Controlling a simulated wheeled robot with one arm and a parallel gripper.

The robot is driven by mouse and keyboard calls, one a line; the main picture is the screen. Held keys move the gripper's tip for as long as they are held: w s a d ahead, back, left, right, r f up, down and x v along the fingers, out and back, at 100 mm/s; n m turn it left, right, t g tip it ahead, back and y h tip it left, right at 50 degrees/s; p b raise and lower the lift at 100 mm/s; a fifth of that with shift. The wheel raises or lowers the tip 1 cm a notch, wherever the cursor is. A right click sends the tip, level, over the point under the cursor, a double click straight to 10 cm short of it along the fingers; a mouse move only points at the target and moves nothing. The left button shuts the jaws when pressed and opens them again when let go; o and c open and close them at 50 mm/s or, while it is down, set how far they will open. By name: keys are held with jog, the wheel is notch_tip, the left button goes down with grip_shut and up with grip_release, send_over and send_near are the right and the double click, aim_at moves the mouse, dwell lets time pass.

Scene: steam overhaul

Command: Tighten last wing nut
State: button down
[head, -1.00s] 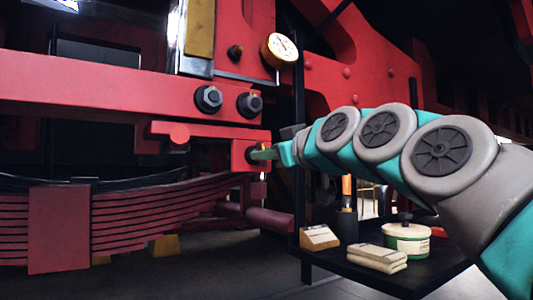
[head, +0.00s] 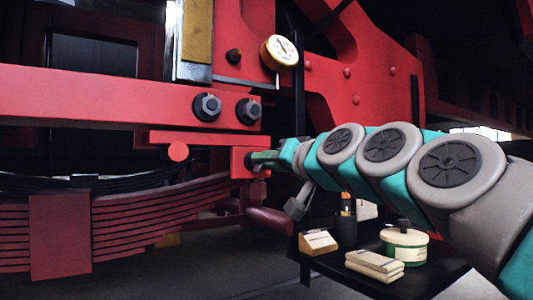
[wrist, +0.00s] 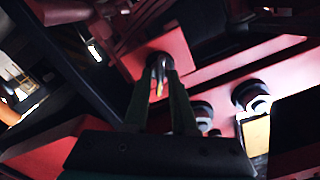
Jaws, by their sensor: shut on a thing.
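The wing nut (wrist: 158,68) sits on the face of a red block (wrist: 178,45), which also shows in the head view (head: 239,164). My gripper (wrist: 160,82) reaches it straight on, with its two long green fingers closed on the nut. In the head view my gripper (head: 263,160) meets the right end of the red block, and the fingers hide most of the nut. How far the nut is down on its stud cannot be told.
Two dark hex bolts (head: 207,106) (head: 249,111) sit on the red beam above. A pressure gauge (head: 279,52) hangs higher up. A leaf spring (head: 150,215) lies lower left. A black shelf (head: 388,285) below my arm holds a round tin (head: 404,246), folded cloths (head: 374,264) and a small box (head: 318,242).

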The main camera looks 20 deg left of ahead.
jog(key=m+p, duration=0.5)
jog(key=m, duration=0.5)
jog(key=shift+f+p, duration=0.1)
jog(key=shift+p, duration=0.3)
dwell(0.9)
jog(key=c, duration=1)
grip_release()
jog(key=shift+o, duration=0.2)
jog(key=shift+d, duration=0.1)
jog(key=b+v, duration=0.1)
jog(key=v, duration=0.6)
jog(key=shift+s+d, duration=0.2)
